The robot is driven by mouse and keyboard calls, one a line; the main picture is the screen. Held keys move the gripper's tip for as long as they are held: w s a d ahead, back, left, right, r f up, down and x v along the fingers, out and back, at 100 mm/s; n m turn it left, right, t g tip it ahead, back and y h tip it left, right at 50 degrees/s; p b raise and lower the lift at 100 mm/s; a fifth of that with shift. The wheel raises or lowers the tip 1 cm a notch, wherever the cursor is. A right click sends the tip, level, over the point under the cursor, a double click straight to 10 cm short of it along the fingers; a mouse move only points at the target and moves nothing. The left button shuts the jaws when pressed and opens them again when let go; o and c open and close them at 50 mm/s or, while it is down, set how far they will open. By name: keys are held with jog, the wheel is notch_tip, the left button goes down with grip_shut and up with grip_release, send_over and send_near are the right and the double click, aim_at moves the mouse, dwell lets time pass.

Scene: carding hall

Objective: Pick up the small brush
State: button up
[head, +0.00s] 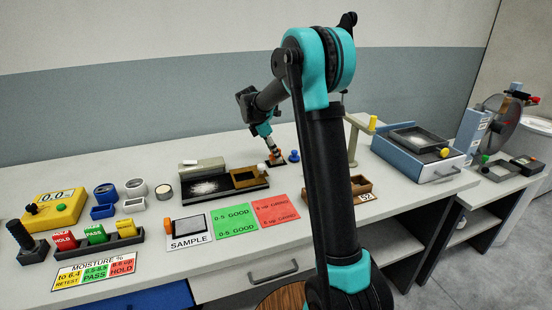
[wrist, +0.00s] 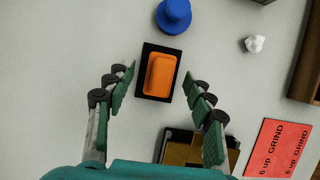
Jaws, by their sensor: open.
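The small brush (wrist: 160,75) appears as an orange rounded back on a black rectangular base, lying on the pale bench. In the head view, its dark base (head: 278,160) shows just under my gripper (head: 270,144), partly covered by it. In the wrist view my gripper (wrist: 159,74) is open, with one finger on each side of the orange back. Both fingers look apart from it and nothing is held. I cannot tell the exact height of the fingertips above the bench.
A blue knobbed object (wrist: 174,15) stands close beyond the brush, with a white crumpled lump (wrist: 255,43) off to the right. A dark tray with a brown box (head: 250,178) lies close by. The red card (head: 275,211) lies nearer the front edge.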

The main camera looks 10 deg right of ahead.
jog(key=shift+x, duration=1.1)
grip_shut()
notch_tip(320, 180, up, 20)
dwell(0.3)
